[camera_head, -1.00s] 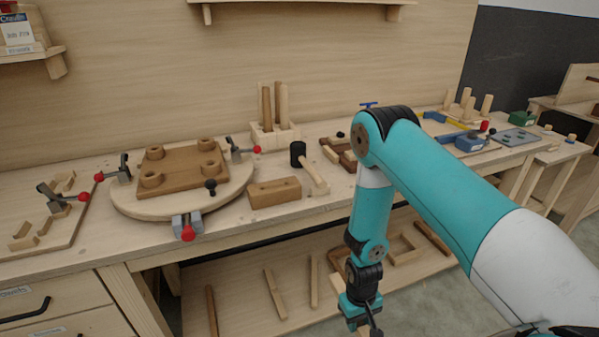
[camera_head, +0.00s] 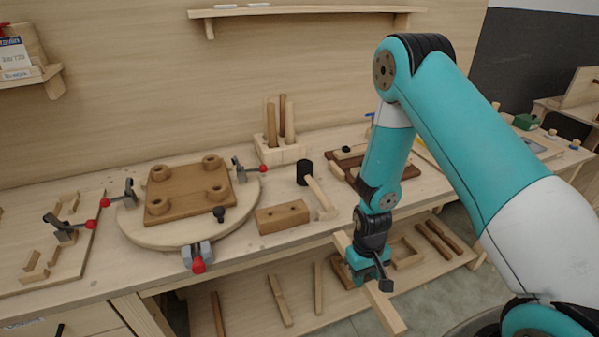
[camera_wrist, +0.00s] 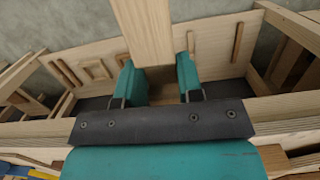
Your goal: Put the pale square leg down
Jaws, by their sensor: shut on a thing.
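The pale square leg (camera_head: 386,310) is a long, light wooden bar. My gripper (camera_head: 368,272) is shut on it and holds it tilted in front of the bench, above the lower shelf. One end points up-left towards the bench edge, the other down-right. In the wrist view the leg (camera_wrist: 146,32) runs from between the fingers of my gripper (camera_wrist: 155,82) out past the top edge. The gripper hides part of its middle.
The bench holds a round board with a brown holed seat (camera_head: 188,184) and red-tipped clamps, a brown block (camera_head: 282,216), a mallet (camera_head: 316,190) and a peg block (camera_head: 279,150). The lower shelf (camera_head: 330,305) carries several loose bars.

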